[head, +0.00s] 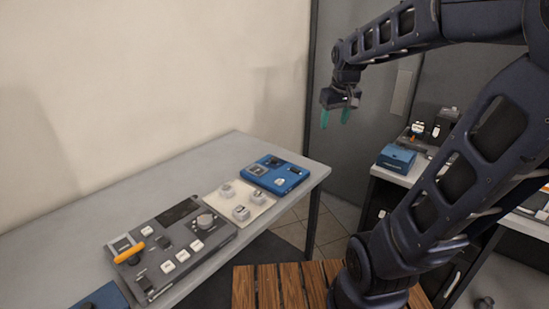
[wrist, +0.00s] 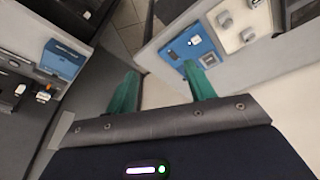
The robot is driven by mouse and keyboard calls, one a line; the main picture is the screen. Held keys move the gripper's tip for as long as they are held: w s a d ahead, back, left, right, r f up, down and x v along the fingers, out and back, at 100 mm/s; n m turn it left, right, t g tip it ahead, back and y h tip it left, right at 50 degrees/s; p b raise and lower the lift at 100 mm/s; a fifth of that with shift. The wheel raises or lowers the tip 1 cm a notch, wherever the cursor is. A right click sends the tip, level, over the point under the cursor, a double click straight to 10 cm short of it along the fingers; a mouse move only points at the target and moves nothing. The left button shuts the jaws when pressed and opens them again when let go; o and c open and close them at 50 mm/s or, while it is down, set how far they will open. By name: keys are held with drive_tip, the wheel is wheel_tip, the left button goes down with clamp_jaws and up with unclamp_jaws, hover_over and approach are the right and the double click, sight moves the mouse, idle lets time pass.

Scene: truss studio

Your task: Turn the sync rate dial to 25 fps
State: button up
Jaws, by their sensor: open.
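A dark grey console (head: 172,242) lies on the grey table, with a round dial (head: 206,221) at its upper right, a dark display, several white buttons and an orange lever. Beside it is a cream panel (head: 258,198) with several pale knobs; it also shows in the wrist view (wrist: 248,12). A blue panel (head: 277,175) lies beyond it, also in the wrist view (wrist: 181,55). Labels are too small to read, so I cannot tell which dial is the sync rate dial or its setting. My gripper (head: 335,118) is open and empty, with green fingertips, high above the floor right of the table.
A second bench at right holds a blue box (head: 396,158) and other small devices. A slatted wooden platform (head: 285,287) is at the front. Part of another blue device (head: 102,297) shows at the lower left. The table's back left is bare.

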drive_tip(key=w+a+f+n+g, duration=0.1)
drive_tip(key=w+a+f+n, duration=0.15)
drive_tip(key=w, duration=0.75)
drive_tip(key=n+g, duration=0.2)
drive_tip(key=n, duration=0.4)
hover_over(274, 158)
wheel_tip(274, 158, down, 19)
drive_tip(key=shift+m, duration=0.25)
wheel_tip(274, 158, down, 10)
drive_tip(key=shift+s+d+f, duration=0.1)
drive_tip(key=shift+s, duration=0.05)
drive_tip(key=shift+c, duration=0.2)
drive_tip(key=c, duration=0.9)
